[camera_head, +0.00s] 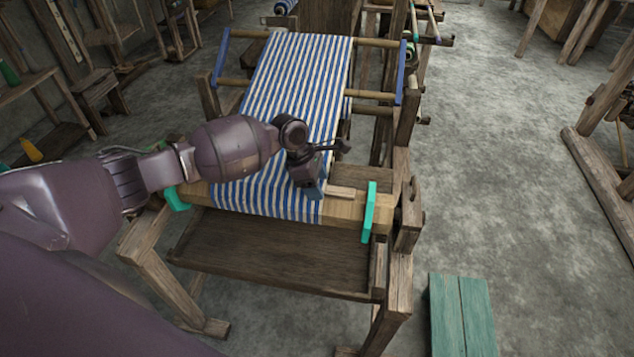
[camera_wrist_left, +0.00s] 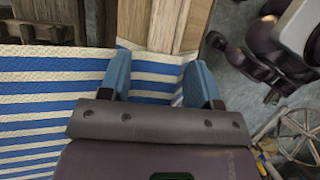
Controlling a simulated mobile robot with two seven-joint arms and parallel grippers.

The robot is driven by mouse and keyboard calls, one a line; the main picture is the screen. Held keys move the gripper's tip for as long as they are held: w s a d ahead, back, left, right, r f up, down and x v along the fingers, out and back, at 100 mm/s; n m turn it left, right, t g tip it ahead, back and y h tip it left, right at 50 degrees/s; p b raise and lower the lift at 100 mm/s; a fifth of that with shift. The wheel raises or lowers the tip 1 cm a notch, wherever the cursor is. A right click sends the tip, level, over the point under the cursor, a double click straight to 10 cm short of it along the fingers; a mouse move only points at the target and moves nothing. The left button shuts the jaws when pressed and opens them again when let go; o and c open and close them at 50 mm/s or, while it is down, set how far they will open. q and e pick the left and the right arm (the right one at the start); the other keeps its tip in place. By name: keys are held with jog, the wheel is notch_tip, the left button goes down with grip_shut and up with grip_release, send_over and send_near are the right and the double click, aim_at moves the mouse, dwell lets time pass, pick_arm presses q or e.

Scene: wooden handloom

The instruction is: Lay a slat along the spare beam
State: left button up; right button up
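A pale wooden slat (camera_head: 341,192) lies at the front of the loom, beside my left gripper. It seems to lie along the wooden front beam (camera_head: 340,211), which has a teal bracket (camera_head: 369,212) near its right end; I cannot tell whether this is the spare beam. My left gripper (camera_head: 313,191) is low over the right edge of the striped cloth (camera_head: 292,90). In the left wrist view the blue fingers of the left gripper (camera_wrist_left: 161,84) are apart, with striped cloth (camera_wrist_left: 45,105) below and wood just beyond the tips.
Blue side bars (camera_head: 400,72) and wooden rods (camera_head: 372,95) stand farther back on the loom. A wooden tray-like board (camera_head: 275,250) is below the front beam. A green bench (camera_head: 462,315) stands at the lower right. Grey floor (camera_head: 500,170) to the right is clear.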

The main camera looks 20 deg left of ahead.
pick_arm(q)
jog(key=shift+r, duration=0.1)
jog(key=shift+p+v, duration=0.75)
jog(key=shift+v, duration=4.55)
pick_arm(e)
jog(key=shift+w+r, duration=0.1)
jog(key=shift+r, duration=0.8)
